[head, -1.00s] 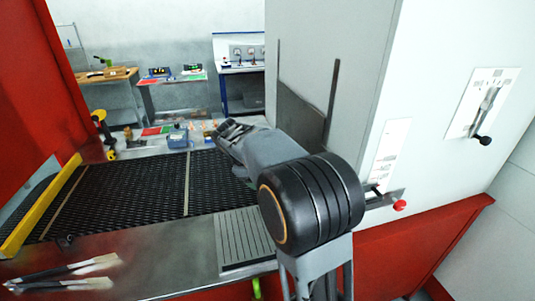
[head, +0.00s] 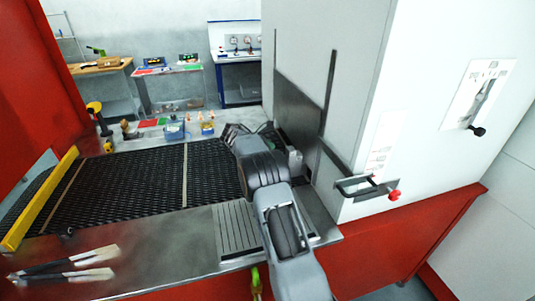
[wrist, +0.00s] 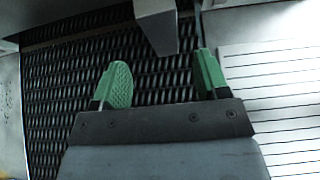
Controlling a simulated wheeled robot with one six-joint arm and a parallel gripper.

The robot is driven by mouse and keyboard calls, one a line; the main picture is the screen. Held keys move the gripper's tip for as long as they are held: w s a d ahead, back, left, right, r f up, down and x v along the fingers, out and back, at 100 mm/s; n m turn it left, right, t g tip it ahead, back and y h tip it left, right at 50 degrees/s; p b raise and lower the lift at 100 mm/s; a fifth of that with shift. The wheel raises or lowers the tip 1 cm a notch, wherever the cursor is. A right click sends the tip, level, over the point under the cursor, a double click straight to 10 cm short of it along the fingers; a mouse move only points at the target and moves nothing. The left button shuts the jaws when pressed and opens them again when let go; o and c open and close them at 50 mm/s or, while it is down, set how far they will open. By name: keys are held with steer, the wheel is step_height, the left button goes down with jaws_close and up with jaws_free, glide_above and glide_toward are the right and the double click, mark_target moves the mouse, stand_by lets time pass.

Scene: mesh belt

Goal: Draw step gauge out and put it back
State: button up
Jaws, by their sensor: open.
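My gripper (wrist: 165,80) shows in the wrist view with its two green finger pads well apart, open and with nothing between them. It is over the black mesh belt (wrist: 60,90), beside the grooved plate. A grey tapered block (wrist: 157,25) stands just beyond the fingers at the top of the wrist view, apart from them. I cannot tell whether this block is the step gauge. In the head view my arm hides the fingers; a small pale block (head: 295,160) shows beside my wrist, near the machine opening.
The black mesh belt (head: 130,185) runs left, with a yellow guard bar (head: 40,200). A grooved plate (head: 237,232) lies in front. Brushes (head: 65,272) lie front left. The white cabinet (head: 355,90) and a red-knobbed handle (head: 368,188) stand close on the right.

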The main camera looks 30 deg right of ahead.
mark_target(289, 159)
steer(key=shift+b+x, duration=1.45)
steer(key=shift+x, duration=3.2)
steer(key=shift+c, duration=0.5)
steer(key=c, duration=0.8)
steer(key=shift+a, duration=0.1)
steer(key=shift+w+a+p, duration=0.4)
steer(key=shift+a+p, duration=0.05)
steer(key=shift+a, duration=1.1)
steer(key=shift+w+a+p, duration=0.45)
steer(key=shift+a+p, duration=0.05)
steer(key=shift+a, duration=1.1)
steer(key=shift+w+a+p, duration=0.4)
steer(key=shift+a+p, duration=0.05)
steer(key=shift+a, duration=1.1)
